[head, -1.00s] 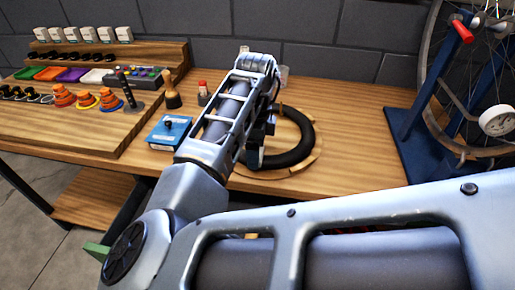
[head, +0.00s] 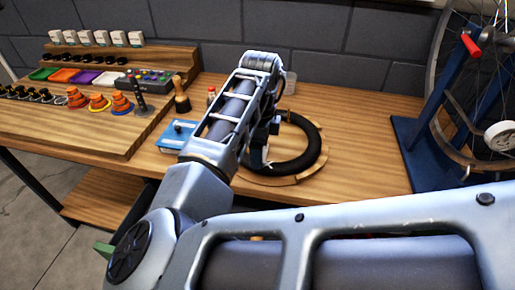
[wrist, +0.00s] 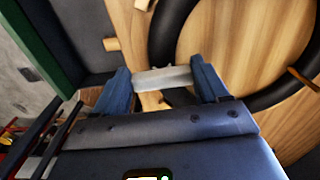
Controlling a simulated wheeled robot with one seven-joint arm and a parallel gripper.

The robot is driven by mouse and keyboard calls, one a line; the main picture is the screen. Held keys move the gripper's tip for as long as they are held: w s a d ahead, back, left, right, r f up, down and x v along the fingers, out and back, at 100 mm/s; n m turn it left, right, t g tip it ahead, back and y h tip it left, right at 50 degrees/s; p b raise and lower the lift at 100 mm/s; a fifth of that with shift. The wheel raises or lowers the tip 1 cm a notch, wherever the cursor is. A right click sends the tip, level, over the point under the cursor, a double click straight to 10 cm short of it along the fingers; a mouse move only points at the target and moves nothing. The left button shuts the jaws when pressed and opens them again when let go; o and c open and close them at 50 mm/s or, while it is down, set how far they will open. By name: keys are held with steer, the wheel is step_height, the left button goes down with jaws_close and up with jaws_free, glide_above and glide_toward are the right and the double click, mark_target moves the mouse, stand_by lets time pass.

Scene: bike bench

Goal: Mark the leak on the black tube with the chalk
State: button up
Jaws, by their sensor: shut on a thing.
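The black tube (head: 318,150) lies as a ring on a round wooden board (head: 310,172) on the bench. My arm covers its left part in the head view. In the wrist view, the tube (wrist: 166,35) curves past the far side of my gripper (wrist: 163,80). My gripper's two blue fingers are shut on a white stick of chalk (wrist: 163,77), held crosswise between them. The chalk overlaps the tube in the picture; whether they touch I cannot tell. I cannot make out a leak or a mark on the tube.
A blue box (head: 176,136) and a wooden-handled tool (head: 181,95) stand left of the board. A stepped rack with coloured trays (head: 80,76) fills the left. A blue wheel stand (head: 425,150) stands at the right. Bare bench top lies between board and stand.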

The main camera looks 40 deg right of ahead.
step_height(320, 180, up, 2)
steer(key=shift+r+p, duration=0.15)
steer(key=shift+p, duration=0.55)
steer(key=shift+r, duration=1.05)
